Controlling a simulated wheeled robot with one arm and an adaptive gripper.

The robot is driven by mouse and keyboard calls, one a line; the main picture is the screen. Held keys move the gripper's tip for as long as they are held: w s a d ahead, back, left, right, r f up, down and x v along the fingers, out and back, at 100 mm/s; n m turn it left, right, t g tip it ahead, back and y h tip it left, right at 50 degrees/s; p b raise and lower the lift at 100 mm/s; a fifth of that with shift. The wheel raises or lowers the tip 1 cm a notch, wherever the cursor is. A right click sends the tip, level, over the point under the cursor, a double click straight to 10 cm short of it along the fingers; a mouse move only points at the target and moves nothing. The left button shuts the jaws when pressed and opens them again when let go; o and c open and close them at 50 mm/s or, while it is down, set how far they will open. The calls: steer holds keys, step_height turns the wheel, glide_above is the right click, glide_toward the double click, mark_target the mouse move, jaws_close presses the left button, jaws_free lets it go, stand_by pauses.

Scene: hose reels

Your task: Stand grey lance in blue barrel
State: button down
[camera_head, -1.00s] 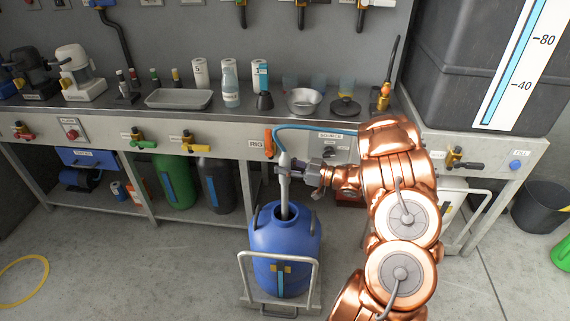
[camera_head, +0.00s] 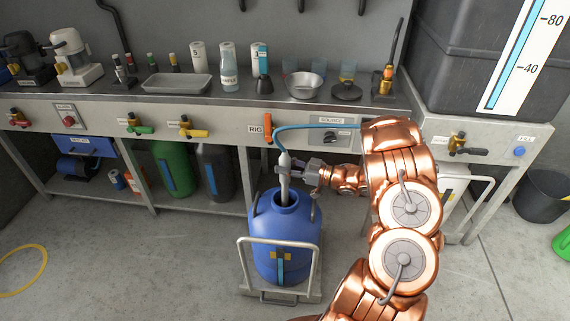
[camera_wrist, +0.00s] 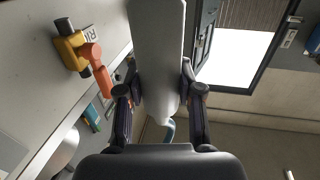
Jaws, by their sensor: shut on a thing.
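The grey lance (camera_head: 284,187) is upright, with its lower end inside the mouth of the blue barrel (camera_head: 286,232). How deep its tip reaches is hidden. My gripper (camera_head: 288,171) is shut on the lance's upper part, just above the barrel mouth. In the wrist view the lance (camera_wrist: 157,50) passes between my two fingers (camera_wrist: 160,105). A blue hose (camera_head: 315,126) runs from the lance's top along the bench front. The barrel stands on a small trolley (camera_head: 317,262) with a pale tube frame.
A steel bench (camera_head: 225,108) with bottles, a tray and bowls stands behind the barrel. The orange RIG valve (camera_head: 268,129) is on its front, and also shows in the wrist view (camera_wrist: 93,58). A yellow hoop (camera_head: 22,271) lies on the floor at left.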

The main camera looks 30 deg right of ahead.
steer(key=shift+f+b, duration=0.65)
steer(key=shift+f, duration=0.75)
steer(key=c, duration=0.7)
jaws_free()
steer(key=shift+f, duration=0.1)
steer(key=v, duration=1.2)
